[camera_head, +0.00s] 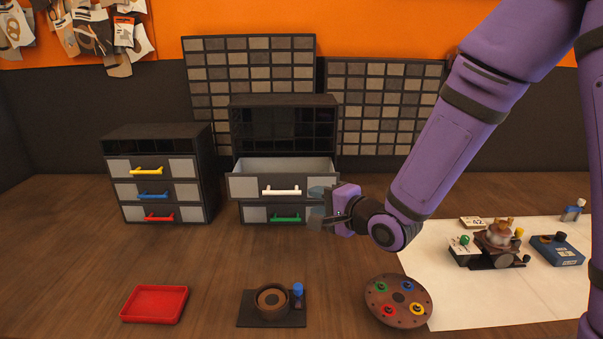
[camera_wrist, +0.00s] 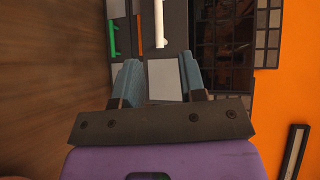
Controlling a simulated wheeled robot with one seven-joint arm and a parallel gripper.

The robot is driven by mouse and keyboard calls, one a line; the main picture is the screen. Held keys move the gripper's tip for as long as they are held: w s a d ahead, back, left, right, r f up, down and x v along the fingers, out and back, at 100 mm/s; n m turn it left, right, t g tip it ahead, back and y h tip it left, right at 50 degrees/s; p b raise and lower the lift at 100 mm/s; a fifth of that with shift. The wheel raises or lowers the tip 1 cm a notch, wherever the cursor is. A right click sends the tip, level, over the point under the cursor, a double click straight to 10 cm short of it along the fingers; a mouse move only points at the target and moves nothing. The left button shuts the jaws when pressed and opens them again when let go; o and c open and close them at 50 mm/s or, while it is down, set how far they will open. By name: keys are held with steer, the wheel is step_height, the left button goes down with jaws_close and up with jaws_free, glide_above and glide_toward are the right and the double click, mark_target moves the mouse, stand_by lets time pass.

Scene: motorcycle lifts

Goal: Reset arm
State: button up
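My gripper (camera_head: 318,205) is at the end of my purple arm, just in front of and to the right of the middle drawer cabinet in the head view. In the wrist view my gripper (camera_wrist: 160,82) shows two blue-grey fingers spread apart with nothing between them. The cabinet's drawer with the white handle (camera_head: 282,190) is pulled out, and its inside looks empty. The white handle (camera_wrist: 158,24) shows beyond the fingers in the wrist view, apart from them. The green-handled drawer (camera_head: 287,217) below it is shut.
A left cabinet (camera_head: 208,184) has shut drawers with yellow, blue and red handles. A red tray (camera_head: 155,304), a dark block with a round cup (camera_head: 272,300) and a round disc with coloured pegs (camera_head: 399,300) lie in front. A white mat (camera_head: 450,290) with parts is right.

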steer(key=s+d+r+n+g+h, duration=0.1)
steer(key=s+d+r+n+h, duration=0.3)
steer(key=d, duration=0.4)
steer(key=s+d+r+n+g+h, duration=0.1)
steer(key=s+d+r+h, duration=0.1)
steer(key=d+r+h, duration=0.5)
steer(key=s+d+r+n+g, duration=0.2)
steer(key=s+d, duration=0.2)
steer(key=s, duration=0.6)
steer(key=s+d+r+n+g, duration=0.2)
steer(key=s+d, duration=0.3)
steer(key=s, duration=0.5)
steer(key=shift+s+r+n+g+y, duration=0.2)
steer(key=shift+n+g+y, duration=0.15)
steer(key=shift+n, duration=0.25)
